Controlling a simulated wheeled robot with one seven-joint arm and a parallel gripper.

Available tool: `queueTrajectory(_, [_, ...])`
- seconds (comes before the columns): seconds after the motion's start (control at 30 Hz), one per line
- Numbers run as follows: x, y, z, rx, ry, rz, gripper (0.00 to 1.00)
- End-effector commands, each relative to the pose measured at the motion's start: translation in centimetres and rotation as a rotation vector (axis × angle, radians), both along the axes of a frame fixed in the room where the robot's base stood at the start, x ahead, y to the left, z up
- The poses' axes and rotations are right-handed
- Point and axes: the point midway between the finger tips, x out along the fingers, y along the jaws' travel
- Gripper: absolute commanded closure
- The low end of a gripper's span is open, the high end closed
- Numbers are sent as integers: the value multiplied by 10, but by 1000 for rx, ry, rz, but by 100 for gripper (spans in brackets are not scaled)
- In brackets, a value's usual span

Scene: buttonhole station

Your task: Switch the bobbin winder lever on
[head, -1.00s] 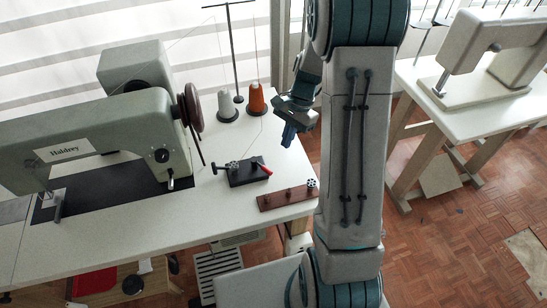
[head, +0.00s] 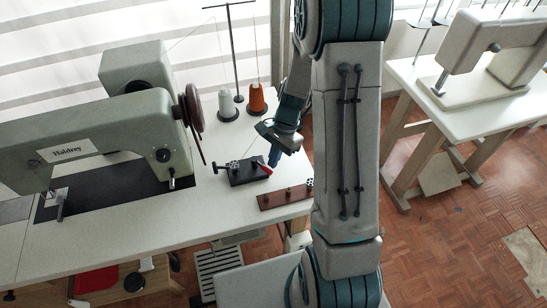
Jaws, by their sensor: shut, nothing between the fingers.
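The bobbin winder (head: 246,173) is a small black block on the white table, right of the sewing machine. A bobbin sits on its left part, and its lever has a red tip (head: 266,168) at the right end. My gripper (head: 273,163) is shut and empty, pointing down just above and beside the red lever tip. I cannot tell whether it touches the lever. The gripper partly covers the area behind the lever.
The grey sewing machine (head: 110,130) with its brown handwheel stands to the left. A white thread cone (head: 227,103) and an orange one (head: 257,97) stand behind the winder by a dark thread stand. A brown bobbin rack (head: 284,197) lies in front, near the table's edge.

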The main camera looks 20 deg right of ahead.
Motion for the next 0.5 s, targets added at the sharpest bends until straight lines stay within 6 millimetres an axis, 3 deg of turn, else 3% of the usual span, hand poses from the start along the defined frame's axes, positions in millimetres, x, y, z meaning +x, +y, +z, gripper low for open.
queueTrajectory(0.5, [-2,3,0,0,1,-88,100])
